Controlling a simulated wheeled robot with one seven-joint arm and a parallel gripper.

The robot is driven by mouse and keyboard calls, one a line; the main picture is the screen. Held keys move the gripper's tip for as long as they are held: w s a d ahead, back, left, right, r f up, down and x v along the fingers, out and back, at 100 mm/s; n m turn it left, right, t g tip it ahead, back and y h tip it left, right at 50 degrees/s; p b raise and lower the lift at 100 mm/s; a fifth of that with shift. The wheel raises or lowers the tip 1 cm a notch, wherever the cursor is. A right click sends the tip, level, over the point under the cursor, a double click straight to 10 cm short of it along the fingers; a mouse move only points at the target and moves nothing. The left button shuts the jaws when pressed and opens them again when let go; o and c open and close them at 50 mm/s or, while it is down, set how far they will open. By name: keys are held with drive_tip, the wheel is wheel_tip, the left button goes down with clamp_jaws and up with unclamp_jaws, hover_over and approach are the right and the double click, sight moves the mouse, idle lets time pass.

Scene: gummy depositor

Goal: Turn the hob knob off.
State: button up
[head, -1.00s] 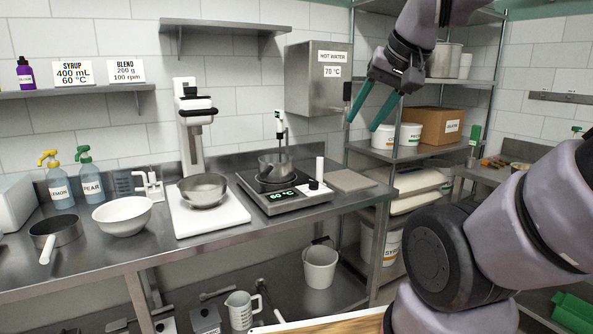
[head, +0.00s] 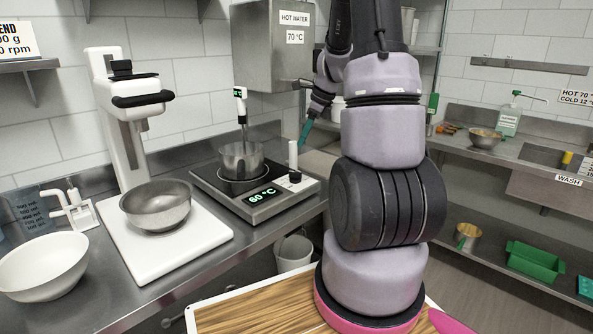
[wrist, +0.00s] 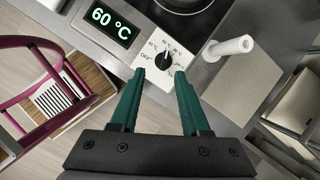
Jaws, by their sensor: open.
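The hob (head: 262,199) stands on the steel counter, and its green display reads 60 °C. The hob knob (wrist: 163,61) is a small black dial on a white plate marked OFF and with temperatures. It also shows in the head view (head: 295,177) at the hob's right front corner. Its pointer is turned away from OFF, up towards the temperature marks. My gripper (wrist: 160,74) is open, with its two teal fingers either side of the lower end of the knob in the wrist view. Contact cannot be told.
A metal pot (head: 241,161) with a thermometer probe sits on the hob. A white upright handle (wrist: 231,47) stands right of the knob, above a flat grey slab (wrist: 244,86). A mixer (head: 125,120) with a steel bowl (head: 156,204) stands left.

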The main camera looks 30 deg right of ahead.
sight(296, 172)
drive_tip(key=shift+m, duration=0.9)
drive_tip(key=d+x, duration=0.1)
drive_tip(key=x, duration=0.7)
drive_tip(key=d+x, duration=0.1)
drive_tip(key=x, duration=0.4)
drive_tip(key=shift+d+f, duration=0.25)
drive_tip(key=shift+f, duration=0.25)
clamp_jaws()
